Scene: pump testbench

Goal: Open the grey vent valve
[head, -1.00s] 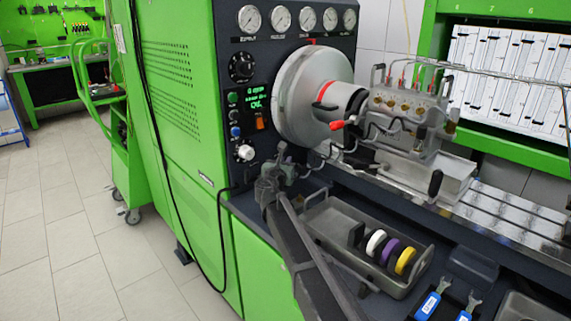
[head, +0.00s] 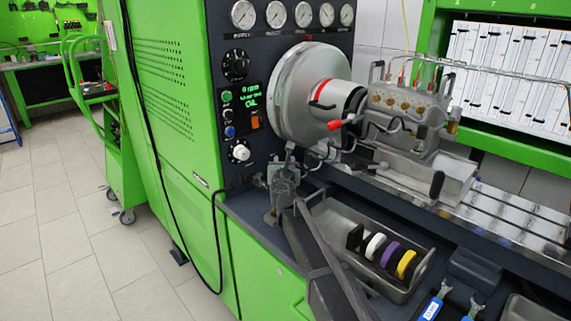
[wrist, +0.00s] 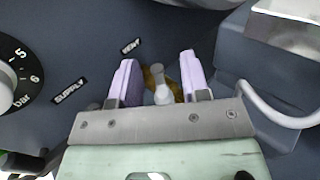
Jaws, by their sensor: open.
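The grey vent valve lever (wrist: 162,92) shows in the wrist view below the VENT label (wrist: 130,46), with a brass-coloured part behind it. My gripper (wrist: 158,62) is open there, one pale purple finger on each side of the lever. A gap shows on both sides; I cannot tell how close the fingers are in depth. In the head view my gripper (head: 285,176) is low at the front panel, right of and below the white knob. The valve is small and hard to make out there.
The white-pointer supply dial (wrist: 8,88) is left of the gripper, by the SUPPLY label (wrist: 70,91). A grey pipe (wrist: 272,116) curves close on the right. A metal tray (head: 392,290) with coloured rings lies beside my arm. A black hose (head: 217,240) hangs at left.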

